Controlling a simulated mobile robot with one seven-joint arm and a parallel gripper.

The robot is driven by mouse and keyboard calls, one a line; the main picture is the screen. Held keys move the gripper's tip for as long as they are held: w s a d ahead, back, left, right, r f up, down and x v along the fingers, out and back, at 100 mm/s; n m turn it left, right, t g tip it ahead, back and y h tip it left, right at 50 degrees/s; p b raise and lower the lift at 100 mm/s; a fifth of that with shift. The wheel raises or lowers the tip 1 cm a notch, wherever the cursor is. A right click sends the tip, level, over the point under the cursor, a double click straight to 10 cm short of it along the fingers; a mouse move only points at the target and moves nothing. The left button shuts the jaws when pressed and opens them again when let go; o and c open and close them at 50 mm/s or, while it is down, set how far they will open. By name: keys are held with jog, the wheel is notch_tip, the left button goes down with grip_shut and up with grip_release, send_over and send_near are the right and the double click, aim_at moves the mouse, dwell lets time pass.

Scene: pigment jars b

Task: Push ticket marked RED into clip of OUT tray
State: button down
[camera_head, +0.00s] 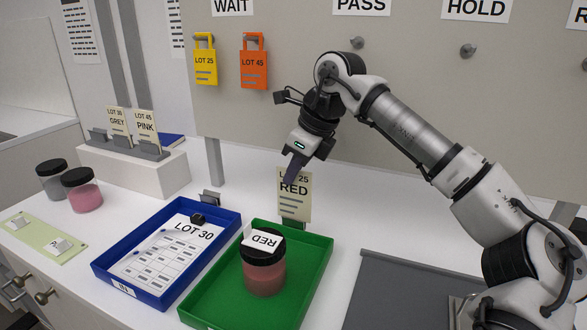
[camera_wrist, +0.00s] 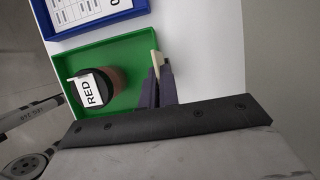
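The cream ticket marked LOT 25 RED (camera_head: 294,205) stands upright at the back edge of the green tray (camera_head: 318,262). Its lower edge meets the small dark clip (camera_head: 292,224) there; I cannot tell how deep it sits. My gripper (camera_head: 292,178) points down at the ticket's top edge, one finger covering part of the LOT 25 line. In the wrist view the dark fingers (camera_wrist: 159,80) flank the thin ticket (camera_wrist: 156,60), shut on it. No OUT label shows on the green tray.
A pink-red jar (camera_head: 264,275) with a black lid and RED label stands in the green tray. A blue tray (camera_head: 106,262) with a LOT 30 sheet is to its left. A white block (camera_head: 130,172) holds GREY and PINK tickets. A grey mat (camera_head: 400,290) lies right.

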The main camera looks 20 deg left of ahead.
jog(key=shift+f+b, duration=0.5)
jog(key=shift+f, duration=0.45)
jog(key=c, duration=1.6)
grip_release()
jog(key=shift+r+p, duration=2.65)
jog(key=shift+r, duration=0.45)
jog(key=shift+f, duration=0.1)
